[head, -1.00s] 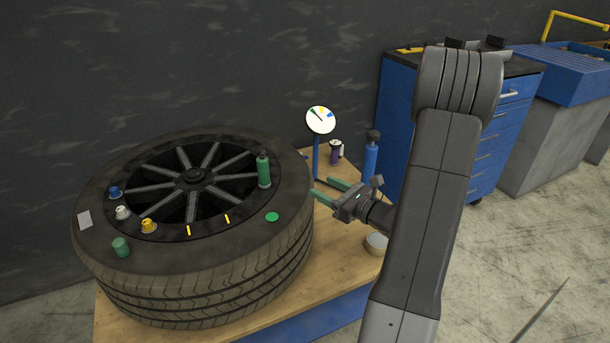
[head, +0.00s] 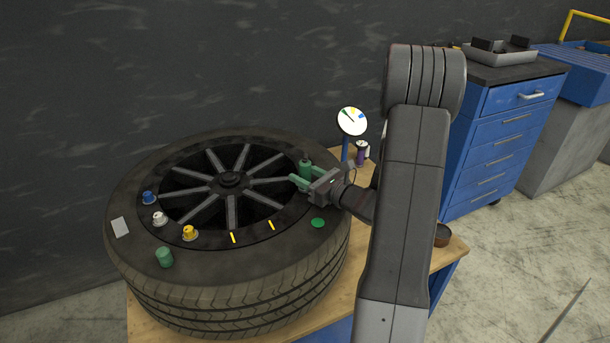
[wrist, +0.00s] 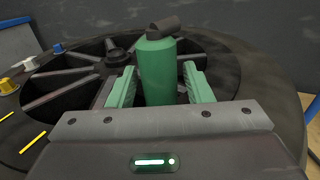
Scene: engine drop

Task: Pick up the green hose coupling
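The tall green cylinder with a dark angled top (head: 305,170) stands upright on the right side of the wheel; I take it as the hose coupling. In the wrist view the green coupling (wrist: 158,72) stands between the two green fingers. My gripper (head: 296,177) reaches in from the right, low over the wheel. In the wrist view my gripper (wrist: 160,82) is open, with a narrow gap on each side of the coupling. The coupling's lower end is hidden behind the gripper body. A shorter green cylinder (head: 165,257) stands on the tire's front left.
The tire (head: 240,285) lies flat on a wooden bench (head: 148,322). Blue (head: 148,198), white (head: 159,218) and yellow (head: 189,233) caps stand on its left. A round gauge (head: 352,121) stands behind my gripper. A blue drawer cabinet (head: 505,145) is at the right.

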